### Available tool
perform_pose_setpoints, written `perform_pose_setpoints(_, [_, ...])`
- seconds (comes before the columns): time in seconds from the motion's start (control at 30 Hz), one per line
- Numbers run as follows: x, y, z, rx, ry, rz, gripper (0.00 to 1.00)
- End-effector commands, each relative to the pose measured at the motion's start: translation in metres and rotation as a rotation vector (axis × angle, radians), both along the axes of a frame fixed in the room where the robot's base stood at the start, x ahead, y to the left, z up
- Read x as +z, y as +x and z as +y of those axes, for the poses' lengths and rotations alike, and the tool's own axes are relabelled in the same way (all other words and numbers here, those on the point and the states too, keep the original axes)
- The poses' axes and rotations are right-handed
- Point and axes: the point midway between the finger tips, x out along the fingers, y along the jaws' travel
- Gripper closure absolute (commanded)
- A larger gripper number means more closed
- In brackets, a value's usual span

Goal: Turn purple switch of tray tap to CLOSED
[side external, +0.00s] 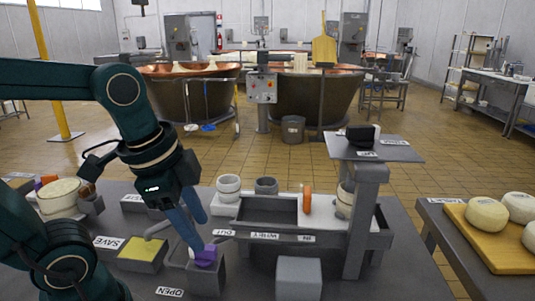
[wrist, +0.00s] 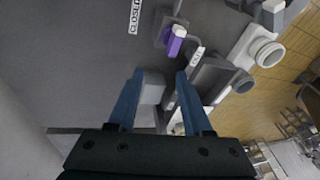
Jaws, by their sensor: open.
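The purple switch (side external: 206,256) sits on a grey block (side external: 207,280) at the front of the table, with an OPEN label (side external: 170,291) on the table to its left. In the wrist view the purple switch (wrist: 174,42) has a pale end, and a CLOSED label (wrist: 135,15) lies left of it. My gripper (side external: 203,235) points down, with its blue fingertips close to the switch in the side view. In the wrist view my gripper (wrist: 159,73) is open, and the switch shows beyond the fingertips, not between them. I cannot tell whether a finger touches it.
A grey tray (side external: 268,226) labelled WHEY stands right of the switch, with an orange piece (side external: 307,198) behind. A SAVE box (side external: 142,254) with a yellow top is left. A grey post (side external: 362,230) carries a small platform. A grey cube (side external: 299,279) stands in front.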

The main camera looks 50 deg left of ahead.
Motion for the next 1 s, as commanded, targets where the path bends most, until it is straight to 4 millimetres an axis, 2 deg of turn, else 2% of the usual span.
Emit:
perform_pose_setpoints(0.1, [-0.006,0.01,0.014,-0.14,0.035,0.132,0.5])
perform_pose_setpoints(0.2, [-0.013,0.017,0.024,-0.202,0.034,0.212,0.5])
perform_pose_setpoints(0.4, [-0.025,0.021,0.036,-0.173,0.004,0.291,0.5])
perform_pose_setpoints(0.57, [-0.037,0.02,0.038,-0.161,-0.002,0.304,0.5])
perform_pose_setpoints(0.8, [-0.066,0.02,0.037,-0.161,-0.002,0.304,0.5])
perform_pose_setpoints(1.0, [-0.077,0.02,0.037,-0.161,-0.001,0.3,0.5])
